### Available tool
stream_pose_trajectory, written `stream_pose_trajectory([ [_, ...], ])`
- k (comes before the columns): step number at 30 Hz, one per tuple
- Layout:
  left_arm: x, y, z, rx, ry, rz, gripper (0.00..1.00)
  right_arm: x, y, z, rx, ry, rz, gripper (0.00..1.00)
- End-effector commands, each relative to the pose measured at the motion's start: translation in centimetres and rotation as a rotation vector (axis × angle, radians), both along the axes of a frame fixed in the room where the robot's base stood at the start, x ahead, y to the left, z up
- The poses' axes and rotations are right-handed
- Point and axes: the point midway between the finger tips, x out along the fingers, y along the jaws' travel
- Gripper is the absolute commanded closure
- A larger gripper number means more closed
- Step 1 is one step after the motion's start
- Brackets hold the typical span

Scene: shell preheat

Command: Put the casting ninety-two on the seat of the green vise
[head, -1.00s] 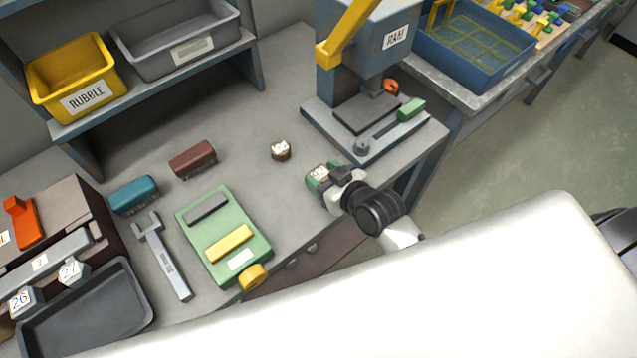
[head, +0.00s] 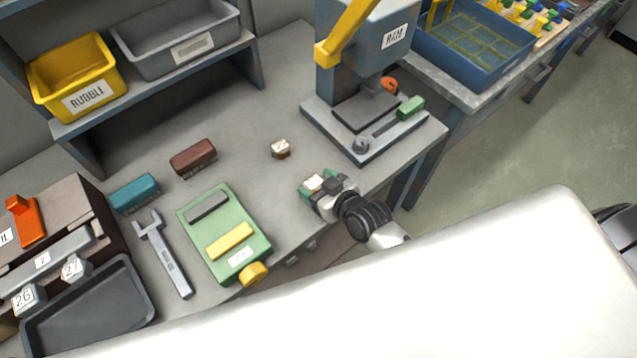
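The green vise (head: 256,240) lies on the bench, with a dark grey jaw bar, a yellow jaw bar and a yellow knob at its front. My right gripper (head: 316,184) is to the right of the vise, above the front edge of the bench. It is shut on a small brown block with a pale top label (head: 313,182); the number is too small to read surely. A similar labelled block (head: 281,149) stands alone on the bench behind the gripper. My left gripper is not in view.
A wrench (head: 165,258), a teal block (head: 134,193) and a brown block (head: 193,158) lie left of and behind the vise. A press (head: 370,115) stands at the back right. A dark tray (head: 140,300) is at the front left. The bench between vise and gripper is clear.

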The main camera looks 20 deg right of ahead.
Motion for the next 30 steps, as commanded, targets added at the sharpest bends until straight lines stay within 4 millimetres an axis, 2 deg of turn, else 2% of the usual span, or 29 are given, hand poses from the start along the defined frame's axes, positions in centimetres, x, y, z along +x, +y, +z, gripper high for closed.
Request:
stream_pose_trajectory([
  [9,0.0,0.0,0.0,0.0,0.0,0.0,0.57,0.0,0.0,0.0,0.0,0.0,0.0,0.2],
  [14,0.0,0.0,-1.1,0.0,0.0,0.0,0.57,0.0,0.0,-0.4,0.001,-0.001,-0.001,0.2],
  [16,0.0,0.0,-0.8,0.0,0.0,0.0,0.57,-1.3,-0.5,0.3,-0.001,0.001,0.0,0.2],
  [24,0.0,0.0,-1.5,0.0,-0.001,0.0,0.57,-5.8,-2.4,2.9,-0.001,0.003,0.001,0.2],
  [30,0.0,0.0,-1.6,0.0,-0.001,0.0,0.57,-8.3,-3.4,4.2,-0.001,0.002,0.0,0.2],
])
